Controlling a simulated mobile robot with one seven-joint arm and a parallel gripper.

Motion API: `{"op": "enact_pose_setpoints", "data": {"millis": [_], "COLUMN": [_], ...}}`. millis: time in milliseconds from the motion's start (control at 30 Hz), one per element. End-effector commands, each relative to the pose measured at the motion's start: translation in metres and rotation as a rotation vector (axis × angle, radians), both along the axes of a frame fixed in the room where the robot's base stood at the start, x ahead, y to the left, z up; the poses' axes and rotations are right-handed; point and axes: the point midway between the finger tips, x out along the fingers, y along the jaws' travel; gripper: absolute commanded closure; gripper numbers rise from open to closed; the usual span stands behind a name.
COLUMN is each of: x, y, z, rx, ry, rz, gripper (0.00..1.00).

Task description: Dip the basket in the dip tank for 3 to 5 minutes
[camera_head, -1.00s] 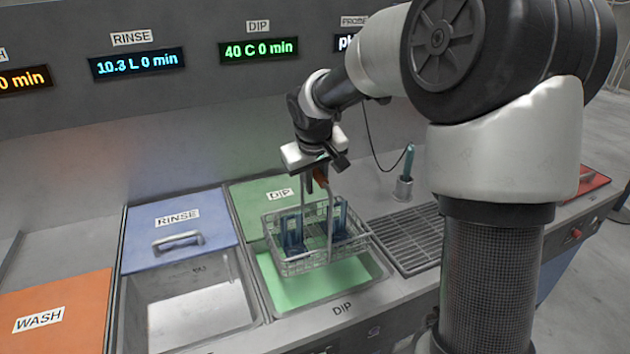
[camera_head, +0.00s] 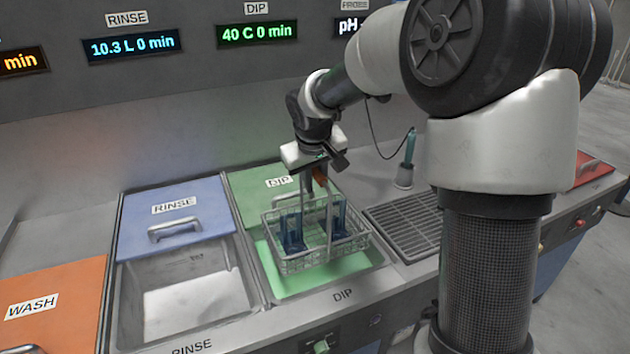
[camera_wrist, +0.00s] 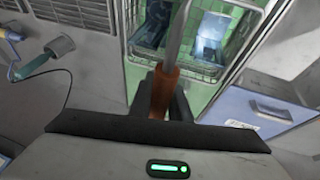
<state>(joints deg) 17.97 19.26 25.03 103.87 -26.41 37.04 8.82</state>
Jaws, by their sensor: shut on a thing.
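The wire basket (camera_head: 314,252) hangs over the open dip tank, with blue items (camera_head: 292,234) standing inside it. The tank's green liquid (camera_head: 338,273) shows below and around the basket; I cannot tell if the basket's bottom touches it. My gripper (camera_head: 318,172) is above the basket, shut on its handle (camera_head: 329,212). In the wrist view my gripper (camera_wrist: 166,98) is closed around the brown grip of the handle, and the basket (camera_wrist: 190,62) shows beyond it over green. The green DIP lid (camera_head: 262,190) is slid back behind the tank. The dip display (camera_head: 257,33) reads 40 C 0 min.
The rinse basin (camera_head: 195,292) is open at the left, with its blue lid (camera_head: 175,218) behind. An orange WASH lid (camera_head: 50,298) lies further left. A drain grate (camera_head: 408,222) and a probe in a holder (camera_head: 405,172) stand to the right.

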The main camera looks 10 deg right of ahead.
Motion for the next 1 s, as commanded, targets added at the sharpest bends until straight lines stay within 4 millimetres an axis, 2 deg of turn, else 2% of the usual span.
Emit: {"op": "enact_pose_setpoints", "data": {"millis": [167, 1000], "x": [0.001, 0.001], "y": [0.000, 0.000], "z": [-0.002, -0.067], "rx": [-0.001, -0.001], "ry": [-0.005, -0.005], "rz": [0.000, 0.000], "gripper": [1.00, 1.00]}}
